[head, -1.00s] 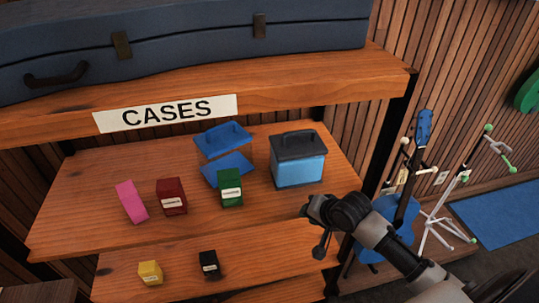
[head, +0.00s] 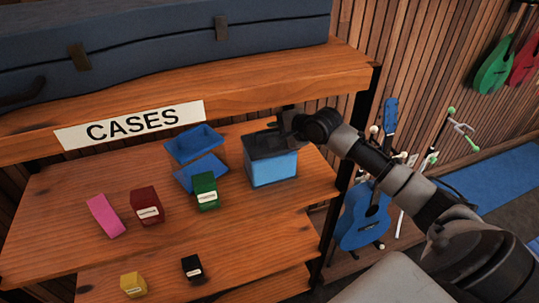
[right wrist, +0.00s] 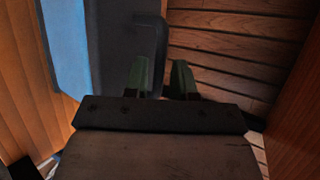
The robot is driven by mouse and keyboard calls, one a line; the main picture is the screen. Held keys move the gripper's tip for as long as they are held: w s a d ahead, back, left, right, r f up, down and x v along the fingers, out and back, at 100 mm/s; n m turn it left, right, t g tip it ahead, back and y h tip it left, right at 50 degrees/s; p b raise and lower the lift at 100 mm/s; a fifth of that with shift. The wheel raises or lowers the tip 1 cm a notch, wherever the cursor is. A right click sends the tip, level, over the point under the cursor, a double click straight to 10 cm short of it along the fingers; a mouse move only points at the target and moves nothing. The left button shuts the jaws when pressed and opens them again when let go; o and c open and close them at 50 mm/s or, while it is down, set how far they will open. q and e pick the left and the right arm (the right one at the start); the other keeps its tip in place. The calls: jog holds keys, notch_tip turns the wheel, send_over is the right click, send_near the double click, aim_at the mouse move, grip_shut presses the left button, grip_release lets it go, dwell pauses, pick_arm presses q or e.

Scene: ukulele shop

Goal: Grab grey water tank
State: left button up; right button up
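The water tank (head: 271,168) stands on the middle shelf, with a light blue body and a dark grey lid with a raised handle. In the right wrist view, its blue side (right wrist: 68,45) and dark lid (right wrist: 108,45) fill the upper left. My right gripper (head: 290,126) is at the lid's handle. In the wrist view its two green fingers (right wrist: 161,78) are apart, and the handle's bar (right wrist: 160,45) runs down between them. I see no grip on it. The gripper partly hides the handle in the head view. My left gripper is out of view.
A "CASES" shelf (head: 220,105) with a large blue case (head: 150,45) is above. Left of the tank are blue trays (head: 195,145), a green box (head: 206,191), a dark red box (head: 147,206) and a pink block (head: 105,216). A blue ukulele (head: 365,217) stands right of the shelf.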

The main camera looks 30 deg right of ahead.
aim_at(271, 130)
jog(key=shift+x, duration=1.65)
jog(key=shift+d, duration=0.15)
grip_shut()
jog(key=shift+s+f, duration=0.1)
jog(key=shift+r, duration=0.2)
